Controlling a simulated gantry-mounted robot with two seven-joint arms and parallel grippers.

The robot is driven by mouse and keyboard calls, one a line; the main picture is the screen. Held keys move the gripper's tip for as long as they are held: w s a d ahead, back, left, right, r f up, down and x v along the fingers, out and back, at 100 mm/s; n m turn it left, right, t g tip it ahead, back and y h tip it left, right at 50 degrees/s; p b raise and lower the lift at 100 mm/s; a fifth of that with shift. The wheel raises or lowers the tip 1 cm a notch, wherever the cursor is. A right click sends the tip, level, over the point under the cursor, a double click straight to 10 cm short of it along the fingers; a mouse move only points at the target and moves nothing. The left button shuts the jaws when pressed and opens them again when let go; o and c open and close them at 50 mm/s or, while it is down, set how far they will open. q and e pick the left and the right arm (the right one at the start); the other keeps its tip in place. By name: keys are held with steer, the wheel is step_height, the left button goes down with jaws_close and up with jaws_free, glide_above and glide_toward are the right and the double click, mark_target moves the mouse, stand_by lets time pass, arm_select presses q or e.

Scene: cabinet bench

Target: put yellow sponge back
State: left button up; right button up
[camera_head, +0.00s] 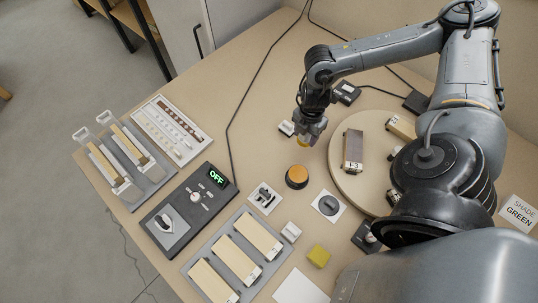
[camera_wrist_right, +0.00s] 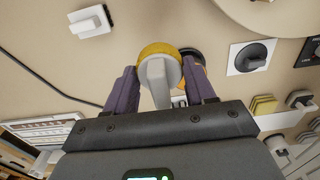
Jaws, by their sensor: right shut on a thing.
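My right gripper (camera_head: 308,128) is above the bench, left of the round turntable and just beyond the orange button. In the right wrist view the gripper (camera_wrist_right: 160,70) is shut on the pale handle of a round yellow pad (camera_wrist_right: 159,49), which I take for the yellow sponge. Only a sliver of the yellow sponge (camera_head: 302,142) shows below the fingers in the head view. It looks held off the bench, though the exact height is unclear. A separate yellow block (camera_head: 318,256) lies near the front. My left gripper is not in view.
An orange button (camera_head: 297,176) stands close to the gripper. A small white fixture (camera_head: 286,128) is left of it. The turntable (camera_head: 346,191) carries several labelled blocks. A panel reading OFF (camera_head: 190,208) and switch trays lie left. Cables cross the bench behind.

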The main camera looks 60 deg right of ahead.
steer(key=b, duration=0.2)
glide_above(270, 154)
steer(key=f, duration=0.7)
steer(key=shift+s+f, duration=0.1)
steer(key=shift+s, duration=0.3)
steer(key=shift+w+a+f, duration=0.1)
steer(key=shift+w+f, duration=0.1)
steer(key=shift+w, duration=0.15)
step_height(270, 154, down, 3)
steer(key=shift+f+b, duration=0.15)
steer(key=shift+b, duration=0.6)
steer(key=shift+f, duration=0.35)
steer(key=shift+f, duration=0.15)
steer(key=o, duration=0.9)
steer(key=shift+o, duration=0.2)
